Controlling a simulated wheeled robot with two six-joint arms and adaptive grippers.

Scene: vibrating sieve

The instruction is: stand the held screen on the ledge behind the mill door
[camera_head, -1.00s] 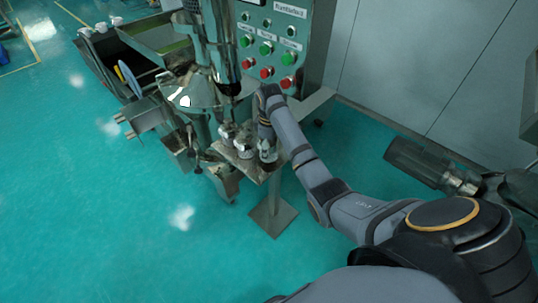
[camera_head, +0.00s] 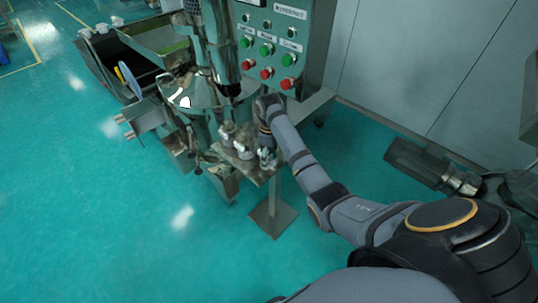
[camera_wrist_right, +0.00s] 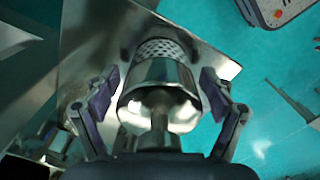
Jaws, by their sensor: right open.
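The screen (camera_wrist_right: 163,48) is a shiny metal cylinder with a perforated band, seen in the right wrist view between my right fingers. My right gripper (camera_wrist_right: 160,88) is open, with one dark finger pad on each side of the screen; both pads look clear of it. The screen seems to stand on the flat metal ledge (camera_wrist_right: 217,62), but its base contact is hidden. In the head view my right gripper (camera_head: 267,157) is small, over the metal ledge (camera_head: 254,177) by the mill, and the screen is hard to make out there. My left gripper is out of view.
A control panel (camera_head: 275,45) with green and red buttons stands behind my right wrist. The polished mill body (camera_head: 190,92) is close on the left. A grey motor-like unit (camera_head: 425,168) is at right. The green floor (camera_head: 110,230) at front left is clear.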

